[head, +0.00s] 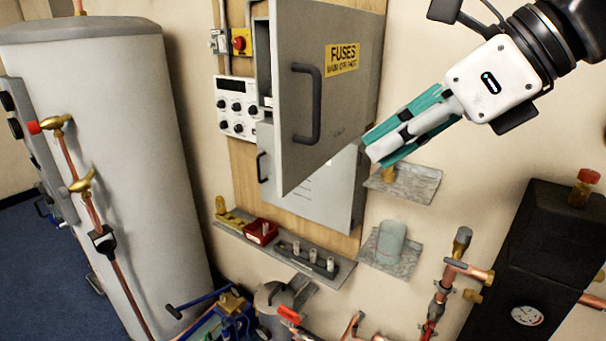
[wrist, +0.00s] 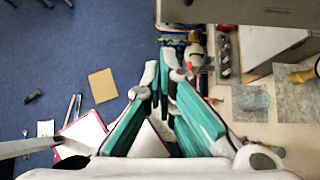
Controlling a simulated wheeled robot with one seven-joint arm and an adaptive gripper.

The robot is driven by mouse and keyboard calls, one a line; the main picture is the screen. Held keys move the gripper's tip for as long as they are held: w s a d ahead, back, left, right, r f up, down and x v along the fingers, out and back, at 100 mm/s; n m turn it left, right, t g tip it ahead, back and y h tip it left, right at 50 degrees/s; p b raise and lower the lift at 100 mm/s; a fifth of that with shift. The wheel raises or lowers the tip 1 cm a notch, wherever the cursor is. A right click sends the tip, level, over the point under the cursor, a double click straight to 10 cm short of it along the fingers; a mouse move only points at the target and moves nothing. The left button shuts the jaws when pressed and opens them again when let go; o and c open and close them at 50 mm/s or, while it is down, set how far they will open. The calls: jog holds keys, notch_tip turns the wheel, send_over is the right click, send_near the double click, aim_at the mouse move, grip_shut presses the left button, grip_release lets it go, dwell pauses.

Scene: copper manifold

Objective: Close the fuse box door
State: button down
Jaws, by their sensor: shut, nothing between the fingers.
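The fuse box door (head: 348,90) is a grey panel with a yellow FUSES label and a dark bar handle (head: 308,103). It stands swung out from the wall, with its labelled face toward the head camera. Its near edge is at the left, and it hides most of the box interior. My gripper (head: 372,152) has teal fingers, is shut and holds nothing. It is close to the door's lower right corner in the head view; I cannot tell whether it touches. In the wrist view the fingertips (wrist: 164,72) are together, below a grey panel (wrist: 235,12) that seems to be the door.
A lower grey box (head: 310,195) is behind and below the door. A wall shelf (head: 340,272) holds a red tray and small parts. Small ledges (head: 412,183) are below my gripper. A large grey tank (head: 110,130) is left; a black unit (head: 530,250) and copper pipes are right.

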send_near(282, 191)
notch_tip(282, 191, down, 3)
jog(key=shift+w+a+f, duration=0.1)
jog(key=shift+w+a, duration=0.4)
jog(key=shift+a, duration=0.2)
jog(key=shift+w+a, duration=0.5)
jog(key=shift+a, duration=0.15)
